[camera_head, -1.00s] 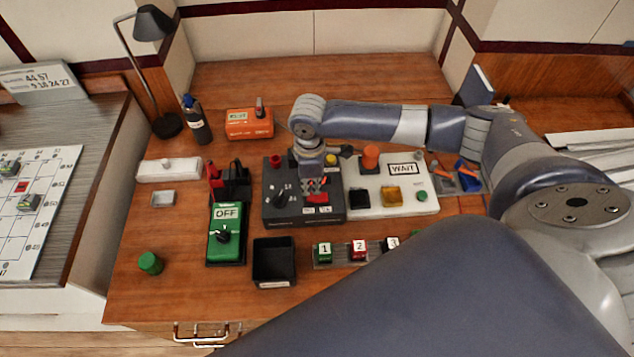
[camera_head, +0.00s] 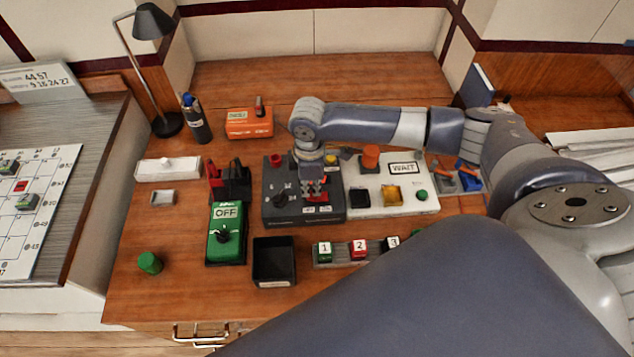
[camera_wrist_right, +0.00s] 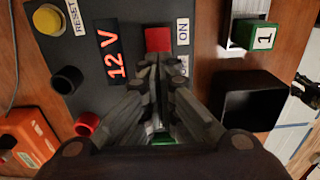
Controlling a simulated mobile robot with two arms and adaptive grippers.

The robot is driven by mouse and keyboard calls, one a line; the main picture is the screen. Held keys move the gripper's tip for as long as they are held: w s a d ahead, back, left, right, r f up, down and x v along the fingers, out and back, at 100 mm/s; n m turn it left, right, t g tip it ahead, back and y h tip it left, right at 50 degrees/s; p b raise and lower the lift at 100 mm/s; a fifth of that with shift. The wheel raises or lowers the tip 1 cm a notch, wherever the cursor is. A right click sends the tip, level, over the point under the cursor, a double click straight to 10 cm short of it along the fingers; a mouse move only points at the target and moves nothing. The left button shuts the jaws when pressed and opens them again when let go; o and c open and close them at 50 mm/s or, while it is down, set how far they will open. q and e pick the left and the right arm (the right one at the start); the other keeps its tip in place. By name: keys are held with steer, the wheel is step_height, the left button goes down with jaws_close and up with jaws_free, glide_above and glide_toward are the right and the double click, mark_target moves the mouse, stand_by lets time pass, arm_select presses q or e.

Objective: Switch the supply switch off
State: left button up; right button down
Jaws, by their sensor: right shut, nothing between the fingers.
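The supply is a dark grey box (camera_head: 275,210) in the middle of the desk. In the wrist view its face (camera_wrist_right: 88,25) has a lit red "12 V" display (camera_wrist_right: 112,55). The supply switch is a red rocker (camera_wrist_right: 158,39) beside an "ON" label (camera_wrist_right: 183,31). A second label below it is partly covered by my fingers. My right gripper (camera_head: 314,190) is over the front right part of the box. In the wrist view its fingers (camera_wrist_right: 157,62) are shut and empty, tips right at the rocker's lower edge. Contact is unclear. My left gripper is not in view.
A white "WAIT" panel (camera_head: 425,204) adjoins the box on the right. A green "OFF" box (camera_head: 226,246) and a black bin (camera_head: 274,280) stand at front left. Numbered blocks (camera_head: 358,250) sit in front. An orange box (camera_head: 249,130) is behind.

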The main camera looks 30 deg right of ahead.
mark_target(312, 195)
steer(key=shift+f, duration=0.7)
stand_by(0.3)
step_height(312, 195, up, 7)
steer(key=p, duration=0.8)
steer(key=shift+r, duration=0.1)
stand_by(0.5)
